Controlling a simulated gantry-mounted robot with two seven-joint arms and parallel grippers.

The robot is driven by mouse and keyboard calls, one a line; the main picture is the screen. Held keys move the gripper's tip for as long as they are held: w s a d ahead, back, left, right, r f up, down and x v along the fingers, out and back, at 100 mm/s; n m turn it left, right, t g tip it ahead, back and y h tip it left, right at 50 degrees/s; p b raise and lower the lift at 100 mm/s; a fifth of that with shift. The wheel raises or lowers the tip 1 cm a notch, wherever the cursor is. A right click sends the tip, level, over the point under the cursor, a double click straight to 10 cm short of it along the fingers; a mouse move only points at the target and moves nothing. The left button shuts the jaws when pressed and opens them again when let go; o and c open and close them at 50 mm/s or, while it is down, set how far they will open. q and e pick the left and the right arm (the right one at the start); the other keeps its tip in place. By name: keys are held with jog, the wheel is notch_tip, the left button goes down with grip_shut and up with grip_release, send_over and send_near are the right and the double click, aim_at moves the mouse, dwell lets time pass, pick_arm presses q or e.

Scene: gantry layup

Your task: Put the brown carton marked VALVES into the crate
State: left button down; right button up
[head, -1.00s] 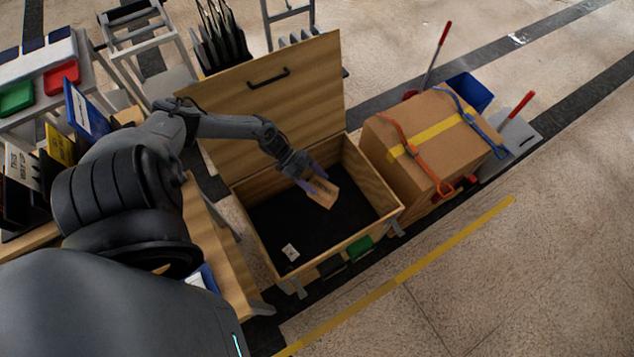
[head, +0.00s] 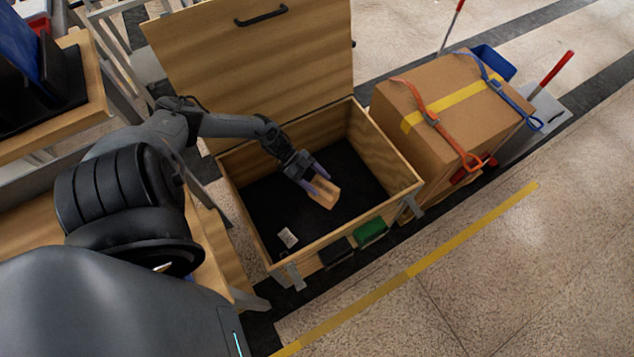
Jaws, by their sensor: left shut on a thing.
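The small brown carton (head: 324,194) is between the fingers of my left gripper (head: 318,178). Its marking is too small to read. My left gripper is shut on it and holds it over the inside of the open wooden crate (head: 341,230), right of the crate's middle. I cannot tell how far the carton is above the dark floor of the crate. The crate's lid (head: 245,62) stands open at the back. My right gripper is not in view.
A small white label or card (head: 287,237) lies on the crate floor. A large strapped cardboard box (head: 430,110) stands right of the crate. A wooden bench with a dark holder is at left. Open floor lies in front, with a yellow line (head: 440,254).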

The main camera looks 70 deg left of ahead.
pick_arm(q)
notch_tip(320, 180, down, 10)
jog(key=b, duration=0.8)
jog(key=shift+f, duration=0.15)
notch_tip(320, 180, down, 10)
jog(key=b, duration=0.7)
jog(key=shift+r, duration=0.2)
jog(key=shift+f, duration=0.2)
jog(key=shift+c, duration=0.8)
grip_release()
